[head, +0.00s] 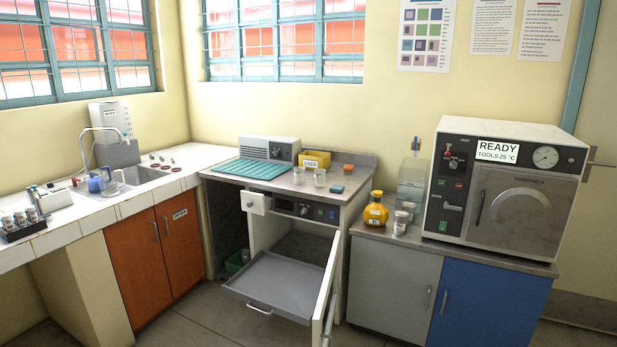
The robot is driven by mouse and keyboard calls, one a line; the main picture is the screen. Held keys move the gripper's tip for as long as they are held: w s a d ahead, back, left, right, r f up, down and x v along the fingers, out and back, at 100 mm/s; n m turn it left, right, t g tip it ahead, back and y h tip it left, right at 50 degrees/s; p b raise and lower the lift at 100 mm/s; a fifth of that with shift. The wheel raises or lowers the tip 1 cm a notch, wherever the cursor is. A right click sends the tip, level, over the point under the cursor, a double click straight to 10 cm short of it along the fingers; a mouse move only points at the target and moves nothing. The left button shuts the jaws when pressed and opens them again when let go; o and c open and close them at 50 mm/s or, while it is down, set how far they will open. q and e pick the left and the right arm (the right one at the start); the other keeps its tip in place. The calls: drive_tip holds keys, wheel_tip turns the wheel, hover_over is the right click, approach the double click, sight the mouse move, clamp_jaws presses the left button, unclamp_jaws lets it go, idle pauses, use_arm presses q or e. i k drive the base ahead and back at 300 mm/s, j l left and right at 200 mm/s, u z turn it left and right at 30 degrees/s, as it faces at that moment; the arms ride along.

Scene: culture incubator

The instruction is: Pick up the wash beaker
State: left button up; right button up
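No label that I can read marks the wash beaker. Two small clear glass beakers stand apart on the middle counter, a left one (298,175) and a right one (319,177). A clear vessel (119,177) and a blue item (94,185) stand close together at the sink's near edge; I cannot tell their exact shapes. Neither of my grippers is in view.
The sink (150,175) has a curved tap. A grey tray (275,283) is pulled out low below the middle counter, beside an open door (325,300). A yellow flask (376,210) and the steriliser (500,190) stand on the right cabinet.

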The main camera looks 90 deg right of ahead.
sight(319, 174)
drive_tip(key=z, duration=1.85)
drive_tip(key=i+l+z, duration=0.55)
drive_tip(key=i+z, duration=0.35)
drive_tip(key=i, duration=0.15)
